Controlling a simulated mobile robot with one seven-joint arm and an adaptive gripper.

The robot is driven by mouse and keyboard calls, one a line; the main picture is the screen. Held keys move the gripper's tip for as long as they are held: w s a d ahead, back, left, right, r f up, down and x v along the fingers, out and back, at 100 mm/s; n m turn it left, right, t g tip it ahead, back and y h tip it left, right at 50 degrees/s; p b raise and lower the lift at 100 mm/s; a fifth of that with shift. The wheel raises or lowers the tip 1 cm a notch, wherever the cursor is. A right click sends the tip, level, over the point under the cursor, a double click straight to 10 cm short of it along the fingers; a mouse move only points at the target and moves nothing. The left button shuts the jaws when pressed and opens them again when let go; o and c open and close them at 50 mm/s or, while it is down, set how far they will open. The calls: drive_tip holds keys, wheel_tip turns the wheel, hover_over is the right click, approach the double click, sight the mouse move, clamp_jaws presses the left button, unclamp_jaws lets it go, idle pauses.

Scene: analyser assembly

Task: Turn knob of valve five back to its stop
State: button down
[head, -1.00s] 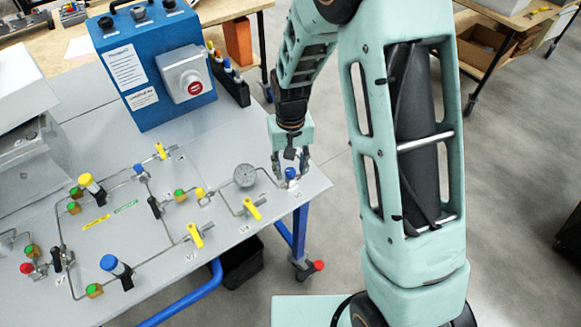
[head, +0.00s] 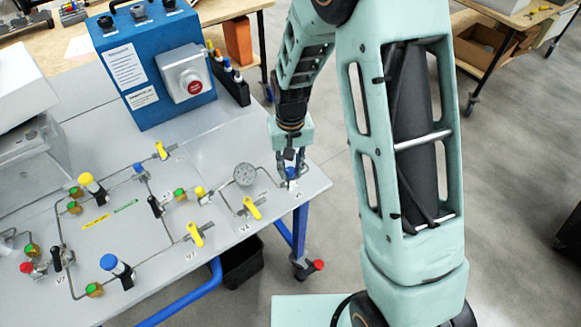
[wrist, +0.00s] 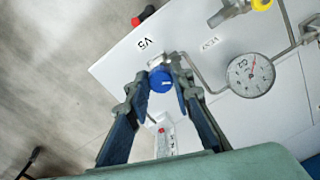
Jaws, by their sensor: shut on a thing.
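The blue knob of valve five (wrist: 160,80) sits at the table's corner, beside the printed V5 label (wrist: 145,43) in the wrist view. My gripper (wrist: 161,78) has its fingers on both sides of the knob and is shut on it. In the head view my gripper (head: 290,168) reaches down from above onto the valve, and its fingers hide most of the knob. A pale pointer mark shows on the knob's face in the wrist view.
A round pressure gauge (head: 245,174) stands just left of the valve on the tubing. A yellow valve handle (head: 252,208) labelled V4 is nearby at the table's front edge. The blue box with a red button (head: 160,75) stands farther back. The table's right edge lies close to my gripper.

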sight(290, 170)
drive_tip(key=m+b, duration=0.1)
drive_tip(key=m, duration=0.5)
drive_tip(key=shift+a, duration=0.1)
drive_tip(key=m, duration=0.5)
drive_tip(key=shift+p, duration=0.3)
drive_tip(key=shift+w+m, duration=0.1)
drive_tip(key=shift+m, duration=0.3)
drive_tip(key=c, duration=1.7)
unclamp_jaws()
wheel_tip(290, 170, up, 12)
drive_tip(key=shift+r, duration=0.1)
